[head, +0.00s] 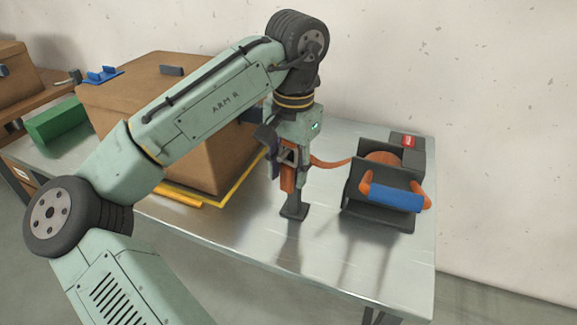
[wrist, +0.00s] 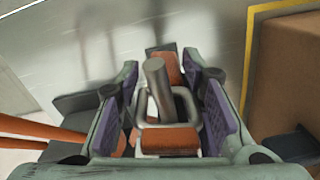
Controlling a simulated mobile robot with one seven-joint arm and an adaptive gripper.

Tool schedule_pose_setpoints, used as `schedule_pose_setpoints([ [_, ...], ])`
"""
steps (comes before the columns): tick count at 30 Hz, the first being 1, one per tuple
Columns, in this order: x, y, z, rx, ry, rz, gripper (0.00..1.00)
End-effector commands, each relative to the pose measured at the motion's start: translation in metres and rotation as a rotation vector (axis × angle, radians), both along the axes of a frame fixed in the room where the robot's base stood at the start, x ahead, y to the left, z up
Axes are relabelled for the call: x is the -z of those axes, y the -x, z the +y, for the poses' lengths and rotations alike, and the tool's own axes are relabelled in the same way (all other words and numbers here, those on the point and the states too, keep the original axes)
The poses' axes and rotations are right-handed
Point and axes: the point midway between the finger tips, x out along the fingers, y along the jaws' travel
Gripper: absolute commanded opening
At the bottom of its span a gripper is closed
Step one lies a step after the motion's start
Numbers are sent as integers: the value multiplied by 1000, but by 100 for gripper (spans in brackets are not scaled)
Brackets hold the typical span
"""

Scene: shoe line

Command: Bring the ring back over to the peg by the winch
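My gripper (wrist: 163,72) points down over the table, and its two purple-padded fingers stand wide apart. The metal ring (wrist: 198,112), a squarish loop with an orange tab, lies between the fingers with small gaps at both sides. The grey peg (wrist: 157,85) shows within the ring's outline; the ring appears to be around it, though how low it sits is unclear. An orange post (head: 288,178) on a dark foot (head: 294,211) stands under my gripper. The orange strap (head: 331,163) runs from the winch (head: 378,207) to my gripper. In the head view, my gripper hides the ring.
A large brown box (head: 155,95) stands close left of my gripper, inside yellow edging (head: 245,187). The winch, with its blue handle (head: 396,198), is close on the right. The metal table's (head: 350,265) front is clear. A green block (head: 58,122) is far left.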

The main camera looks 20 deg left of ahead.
Motion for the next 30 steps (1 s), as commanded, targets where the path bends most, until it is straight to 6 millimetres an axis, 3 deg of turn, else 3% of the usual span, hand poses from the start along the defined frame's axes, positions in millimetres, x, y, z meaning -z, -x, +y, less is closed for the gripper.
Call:
schedule_pose_setpoints([
  [12,-6,-6,1,-7,3,-19,51],
  [24,-79,1,-1,-3,-2,-12,51],
  [30,-100,2,-1,-2,-1,-8,51],
])
